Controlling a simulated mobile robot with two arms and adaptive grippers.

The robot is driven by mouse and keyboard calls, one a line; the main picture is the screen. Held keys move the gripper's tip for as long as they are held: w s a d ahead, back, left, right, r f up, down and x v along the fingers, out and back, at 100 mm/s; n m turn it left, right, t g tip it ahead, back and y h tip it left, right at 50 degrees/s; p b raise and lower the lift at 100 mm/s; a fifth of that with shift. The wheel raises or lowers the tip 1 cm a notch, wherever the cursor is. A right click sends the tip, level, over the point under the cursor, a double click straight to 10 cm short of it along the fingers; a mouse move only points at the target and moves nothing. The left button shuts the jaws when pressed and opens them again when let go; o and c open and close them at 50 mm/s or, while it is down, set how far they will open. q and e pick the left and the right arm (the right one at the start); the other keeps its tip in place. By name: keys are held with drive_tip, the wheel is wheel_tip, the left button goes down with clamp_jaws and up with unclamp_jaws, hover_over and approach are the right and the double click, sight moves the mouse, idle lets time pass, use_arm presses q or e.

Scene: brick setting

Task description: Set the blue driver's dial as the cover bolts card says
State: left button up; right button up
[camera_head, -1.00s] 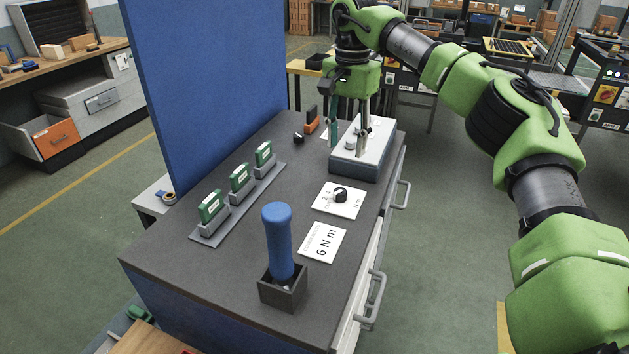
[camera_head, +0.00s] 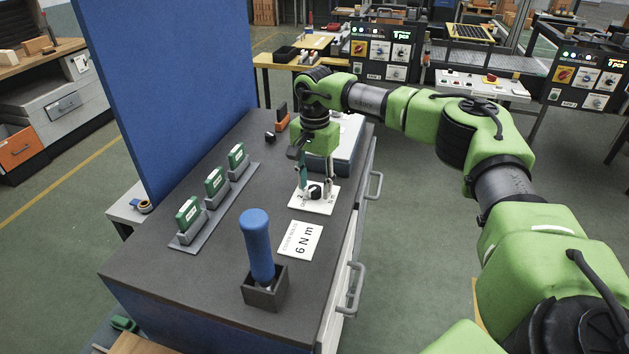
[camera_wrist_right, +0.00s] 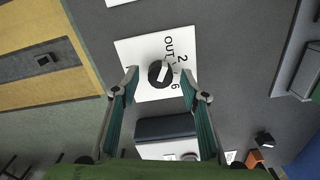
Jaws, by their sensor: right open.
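The blue driver (camera_head: 257,243) stands upright, handle up, in a dark square holder (camera_head: 265,296) near the front of the bench. The white card (camera_head: 301,241) behind it reads "6 N m", with small blurred print beside it. A black dial knob (camera_head: 314,193) sits on a white plate; in the right wrist view the knob (camera_wrist_right: 155,76) is beside the marks OUT, 2 and 6. Its exact setting cannot be told. My right gripper (camera_head: 316,187) is open over the dial, fingers pointing down on either side of the knob, apparently apart from it. My left gripper is not in view.
A grey-white box (camera_head: 345,150) stands just behind my right gripper. A rail (camera_head: 214,217) holds several green blocks at the left, before a tall blue panel (camera_head: 165,90). Small orange and black items lie farther back. The bench strip between rail and card is clear.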

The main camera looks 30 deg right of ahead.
drive_tip(key=shift+f, duration=0.25)
drive_tip(key=shift+c, duration=0.4)
drive_tip(key=c, duration=1)
drive_tip(key=shift+c, duration=0.2)
